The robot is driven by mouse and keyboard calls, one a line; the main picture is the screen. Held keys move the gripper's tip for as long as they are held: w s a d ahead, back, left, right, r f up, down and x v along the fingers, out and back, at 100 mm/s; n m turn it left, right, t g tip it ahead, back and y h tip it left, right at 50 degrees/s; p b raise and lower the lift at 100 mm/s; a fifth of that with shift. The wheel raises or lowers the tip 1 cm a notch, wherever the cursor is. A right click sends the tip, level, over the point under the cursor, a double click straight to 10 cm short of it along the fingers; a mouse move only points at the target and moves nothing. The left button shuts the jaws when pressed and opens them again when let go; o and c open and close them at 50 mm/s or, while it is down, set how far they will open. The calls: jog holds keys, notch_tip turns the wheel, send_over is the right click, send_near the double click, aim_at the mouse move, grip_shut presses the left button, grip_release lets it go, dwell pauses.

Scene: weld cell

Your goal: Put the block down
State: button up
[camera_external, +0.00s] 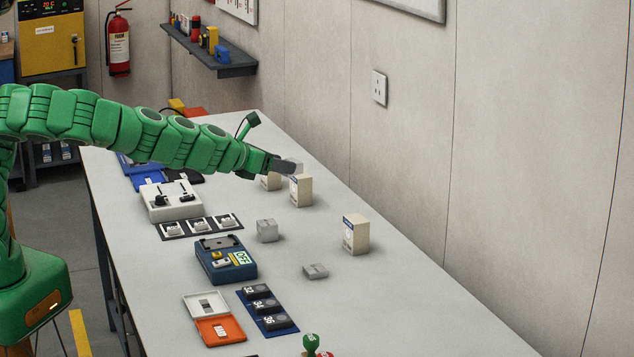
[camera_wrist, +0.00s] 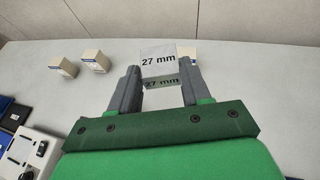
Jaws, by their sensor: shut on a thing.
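The block (camera_wrist: 158,60) is a pale grey piece marked "27 mm" on two faces, held between the two fingers of my gripper (camera_wrist: 157,88) in the wrist view. In the external view my gripper (camera_external: 284,166) is over the far part of the bench, by the cream boxes. The block shows there only as a faint grey shape at the fingertips. It appears raised above the bench top (camera_external: 385,290); the exact gap is hard to tell.
Cream boxes stand near the gripper (camera_external: 300,191) and farther right (camera_external: 356,235). Two other grey blocks lie on the bench, one taller (camera_external: 267,230), one flat (camera_external: 315,271). A white switch box (camera_external: 170,200) and a blue device (camera_external: 226,260) line the left side. Bench between boxes and right edge is clear.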

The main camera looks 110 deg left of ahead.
jog(key=w+d+r+g, duration=0.1)
jog(key=w+d, duration=0.3)
jog(key=d, duration=0.9)
jog(key=n, duration=0.1)
send_over(324, 303)
jog(key=s, duration=0.2)
jog(key=f, duration=1.1)
jog(key=d+f, duration=0.1)
jog(key=f, duration=0.5)
jog(key=shift+f, duration=0.25)
jog(key=shift+w+a+f, duration=0.25)
jog(key=shift+w+f, duration=0.3)
jog(key=shift+f, duration=0.15)
jog(key=shift+w+a+f, duration=0.2)
jog(key=shift+w+f, duration=0.35)
jog(key=shift+f, duration=1.55)
